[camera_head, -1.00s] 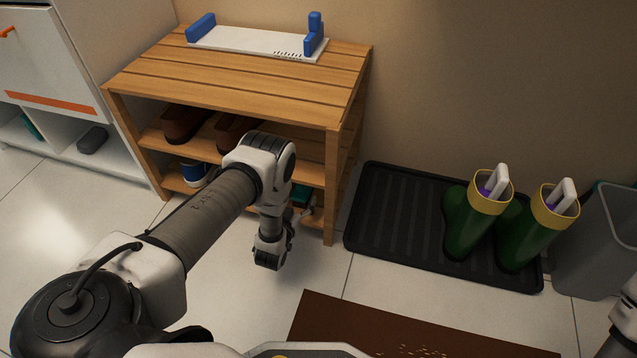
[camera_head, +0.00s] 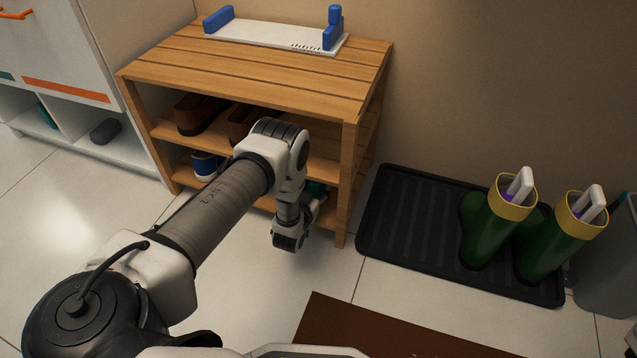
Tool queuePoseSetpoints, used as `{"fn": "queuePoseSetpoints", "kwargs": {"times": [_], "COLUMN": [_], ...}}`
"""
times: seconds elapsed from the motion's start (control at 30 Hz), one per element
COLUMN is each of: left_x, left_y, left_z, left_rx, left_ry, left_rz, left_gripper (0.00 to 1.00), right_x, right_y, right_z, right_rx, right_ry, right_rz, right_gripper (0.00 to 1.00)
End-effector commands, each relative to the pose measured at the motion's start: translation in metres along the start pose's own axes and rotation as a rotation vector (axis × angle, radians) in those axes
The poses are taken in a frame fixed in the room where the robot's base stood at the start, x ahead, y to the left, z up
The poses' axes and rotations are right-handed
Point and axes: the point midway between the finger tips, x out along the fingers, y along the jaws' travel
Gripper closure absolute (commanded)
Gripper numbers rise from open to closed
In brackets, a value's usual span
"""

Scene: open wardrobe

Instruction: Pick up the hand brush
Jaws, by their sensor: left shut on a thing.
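My left arm reaches down to the front of the wooden shoe rack, near its right leg. My left gripper (camera_head: 318,204) is at the lower shelf, small and partly hidden behind my own wrist. It is shut on a small teal-green thing, which I take to be the hand brush (camera_head: 316,188). Only a little of the brush shows between my wrist and the rack leg, so its bristles and handle cannot be made out. My right gripper is out of view.
The rack (camera_head: 290,75) holds brown shoes (camera_head: 198,113), a blue shoe (camera_head: 206,166) and a white-and-blue stand (camera_head: 275,36). Green boots (camera_head: 489,228) stand on a black tray (camera_head: 410,225) at right. A brown mat (camera_head: 375,330) lies in front. Floor at left is clear.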

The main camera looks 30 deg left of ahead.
Motion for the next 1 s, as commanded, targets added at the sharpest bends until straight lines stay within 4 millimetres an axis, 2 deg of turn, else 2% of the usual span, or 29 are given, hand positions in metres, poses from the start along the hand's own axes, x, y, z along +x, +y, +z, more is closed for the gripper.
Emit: {"fn": "queuePoseSetpoints", "kwargs": {"times": [0.17, 0.47, 0.67, 0.9, 1.0], "left_x": [-0.001, -0.006, -0.05, -0.124, -0.144], "left_y": [0.0, 0.0, 0.013, 0.034, 0.039], "left_z": [-0.005, -0.043, -0.038, -0.034, -0.031], "left_rx": [0.0, -0.001, -0.001, -0.001, 0.0], "left_ry": [0.0, -0.001, -0.006, -0.006, -0.004], "left_rz": [0.0, 0.0, 0.002, 0.003, 0.003], "left_gripper": [0.85, 0.86, 0.86, 0.86, 0.86], "right_x": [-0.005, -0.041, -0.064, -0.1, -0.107], "right_y": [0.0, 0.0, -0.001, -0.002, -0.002], "right_z": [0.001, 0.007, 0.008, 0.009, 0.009], "right_rx": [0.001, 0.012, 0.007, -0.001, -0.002], "right_ry": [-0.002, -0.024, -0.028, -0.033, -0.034], "right_rz": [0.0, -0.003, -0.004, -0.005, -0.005], "right_gripper": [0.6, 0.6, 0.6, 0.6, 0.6]}}
